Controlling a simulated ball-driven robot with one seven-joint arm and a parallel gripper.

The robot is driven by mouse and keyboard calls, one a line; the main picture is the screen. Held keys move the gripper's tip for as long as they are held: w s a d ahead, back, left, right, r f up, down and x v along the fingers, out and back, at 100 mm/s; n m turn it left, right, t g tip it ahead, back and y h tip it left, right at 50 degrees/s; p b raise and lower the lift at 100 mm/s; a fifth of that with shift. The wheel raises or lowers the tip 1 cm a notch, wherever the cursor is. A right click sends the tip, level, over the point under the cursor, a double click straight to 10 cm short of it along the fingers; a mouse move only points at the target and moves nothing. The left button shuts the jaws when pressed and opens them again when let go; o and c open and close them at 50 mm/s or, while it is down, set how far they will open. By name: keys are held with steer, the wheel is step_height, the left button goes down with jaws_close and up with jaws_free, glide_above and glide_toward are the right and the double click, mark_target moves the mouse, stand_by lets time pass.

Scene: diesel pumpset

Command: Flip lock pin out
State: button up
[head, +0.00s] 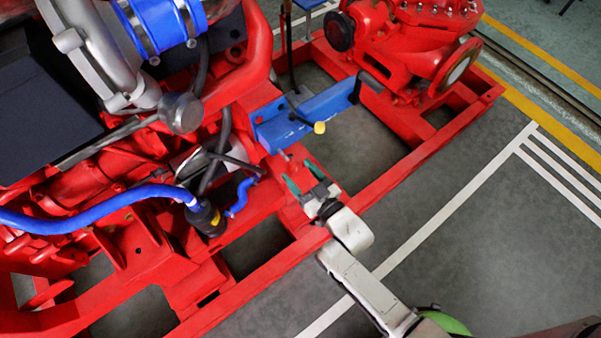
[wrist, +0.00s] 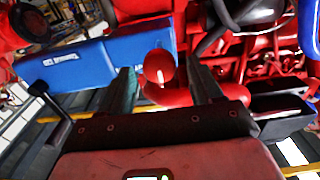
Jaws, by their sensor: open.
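My gripper (head: 303,176) is open beside the red frame, just below the blue box in the head view. In the wrist view its two fingers stand apart (wrist: 164,80), with a round red knob (wrist: 158,66) showing between them. The fingers do not visibly touch the knob. The knob may be the lock pin's end; I cannot tell, and its shaft is hidden. The blue box also fills the left of the wrist view (wrist: 90,62).
The red base frame (head: 430,150) runs around the work area. A red pump (head: 425,45) stands at upper right. The engine, a blue hose (head: 95,208) and dark cables (head: 222,150) lie to the left. Grey floor (head: 470,240) is clear at lower right.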

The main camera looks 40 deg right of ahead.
steer(key=s, duration=1)
steer(key=shift+s+b, duration=0.3)
steer(key=shift+s, duration=0.1)
steer(key=shift+w, duration=0.1)
